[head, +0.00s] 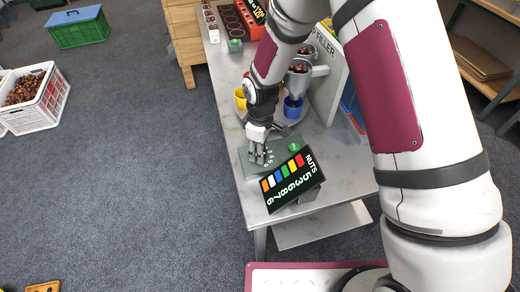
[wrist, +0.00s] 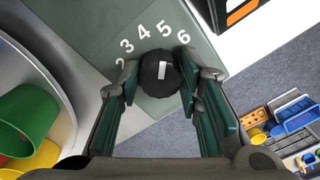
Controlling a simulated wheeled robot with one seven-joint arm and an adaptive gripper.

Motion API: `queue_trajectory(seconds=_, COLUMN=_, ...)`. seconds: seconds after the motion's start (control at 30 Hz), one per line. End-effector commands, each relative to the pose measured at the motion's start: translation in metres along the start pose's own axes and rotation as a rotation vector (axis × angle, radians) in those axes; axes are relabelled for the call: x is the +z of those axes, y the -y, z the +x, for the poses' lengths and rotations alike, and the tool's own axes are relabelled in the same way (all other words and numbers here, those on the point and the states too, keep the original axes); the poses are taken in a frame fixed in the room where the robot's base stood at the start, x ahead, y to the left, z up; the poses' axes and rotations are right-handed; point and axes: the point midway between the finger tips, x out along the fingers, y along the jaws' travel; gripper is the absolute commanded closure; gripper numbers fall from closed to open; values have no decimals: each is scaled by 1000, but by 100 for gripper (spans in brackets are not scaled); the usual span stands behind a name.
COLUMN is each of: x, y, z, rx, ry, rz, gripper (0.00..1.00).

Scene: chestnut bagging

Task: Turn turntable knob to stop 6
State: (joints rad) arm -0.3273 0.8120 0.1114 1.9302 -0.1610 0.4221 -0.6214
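The turntable knob (wrist: 153,82) is round and black with a white mark, on a grey-green panel (wrist: 95,28). White numbers 2 to 6 arc around its far side in the wrist view. The mark points up, roughly toward the 5. My gripper (wrist: 159,80) is around the knob, one finger pad on each side, and the pads appear to touch it. In the head view my gripper (head: 258,158) is low over the panel (head: 232,168) and hides the knob. The turntable (wrist: 38,60) is the grey disc at left in the wrist view, bearing green, yellow and red cups.
A tilted black NUTS sign (head: 292,178) with coloured bars stands just in front of the panel. A round green button (head: 294,147) is to the right. A blue cup (head: 293,107) and yellow cup (head: 240,98) stand behind. The bench edge is close on the left.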

Motion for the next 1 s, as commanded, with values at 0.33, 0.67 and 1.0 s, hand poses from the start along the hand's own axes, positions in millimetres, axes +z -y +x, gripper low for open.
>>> queue_trajectory(seconds=0.33, x=0, y=0, z=0, rx=0, ry=-1, rz=30, gripper=95)
queue_trajectory(seconds=0.67, x=0, y=0, z=0, rx=0, ry=-5, rz=222, gripper=95)
queue_trajectory(seconds=1.0, x=0, y=0, z=0, rx=0, ry=-10, rz=433, gripper=95)
